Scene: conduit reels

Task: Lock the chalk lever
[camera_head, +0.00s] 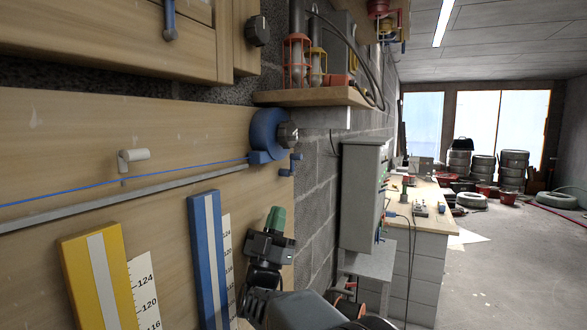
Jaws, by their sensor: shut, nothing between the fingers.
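A blue chalk reel (266,132) is mounted at the right end of the wooden wall board, with a dark round knob (288,134) on its right side. A small blue lever (291,166) sits just below the knob, at the board's edge. A blue line (120,180) runs left from the reel. My gripper (276,218) has a green tip and points up. It is shut and empty, below the lever in the picture and apart from it. The depth between them is hard to tell.
A metal rail (120,200) runs under the line, with a white peg (134,155) above it. A yellow level (98,275) and a blue level (208,260) stand against the board. A shelf (310,96) with caged lamps juts out above the reel. A grey cabinet (358,195) stands right.

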